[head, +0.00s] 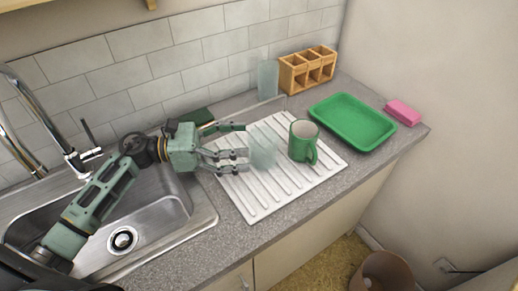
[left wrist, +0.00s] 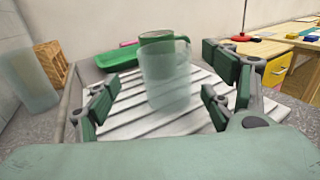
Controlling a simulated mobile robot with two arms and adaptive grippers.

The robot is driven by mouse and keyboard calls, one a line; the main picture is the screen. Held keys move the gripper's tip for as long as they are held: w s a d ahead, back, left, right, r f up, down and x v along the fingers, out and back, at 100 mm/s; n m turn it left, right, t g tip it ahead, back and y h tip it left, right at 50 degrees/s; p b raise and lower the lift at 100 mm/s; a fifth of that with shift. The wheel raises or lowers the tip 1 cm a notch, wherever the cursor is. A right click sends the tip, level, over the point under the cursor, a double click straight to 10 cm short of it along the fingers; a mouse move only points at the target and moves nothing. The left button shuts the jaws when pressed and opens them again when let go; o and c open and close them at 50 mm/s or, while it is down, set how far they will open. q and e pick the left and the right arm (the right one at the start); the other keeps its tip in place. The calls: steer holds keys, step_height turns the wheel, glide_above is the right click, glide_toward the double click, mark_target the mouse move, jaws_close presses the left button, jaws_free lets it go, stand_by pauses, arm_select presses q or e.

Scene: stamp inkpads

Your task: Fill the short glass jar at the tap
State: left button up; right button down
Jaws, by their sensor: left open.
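The short glass jar (head: 264,152), clear and faintly greenish, stands upright on the white ribbed draining board (head: 252,208). It also shows in the left wrist view (left wrist: 165,82), in front of the green mug (left wrist: 158,38). My left gripper (head: 244,148) is open just left of the jar, its fingers pointing at it. In the left wrist view the jar lies ahead, between the spread fingers (left wrist: 160,106); whether they touch it cannot be told. The chrome tap (head: 48,118) arches at the far left beside the sink (head: 165,212). My right gripper is out of view.
The green mug (head: 304,141) stands just right of the jar. A taller glass (head: 268,80) and a wooden compartment box (head: 308,70) stand by the wall. A green tray (head: 352,122) and a pink block (head: 403,112) lie right. A dark green block (head: 197,117) lies behind my wrist.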

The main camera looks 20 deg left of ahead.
mark_target(263, 143)
arm_select(q)
steer(key=x, duration=0.1)
steer(key=p+x, duration=0.1)
steer(key=x, duration=0.1)
steer(key=p+x, duration=0.1)
steer(key=x, duration=0.1)
steer(key=shift+s+d+r, duration=0.1)
steer(key=shift+s+r, duration=0.15)
steer(key=shift+s, duration=0.1)
steer(key=shift+w+d+f, duration=0.15)
steer(key=shift+w+d, duration=0.1)
steer(key=shift+d, duration=0.25)
steer(key=shift+c, duration=0.6)
steer(key=c, duration=1.4)
steer(key=shift+r+b, duration=0.3)
steer(key=shift+r, duration=4.75)
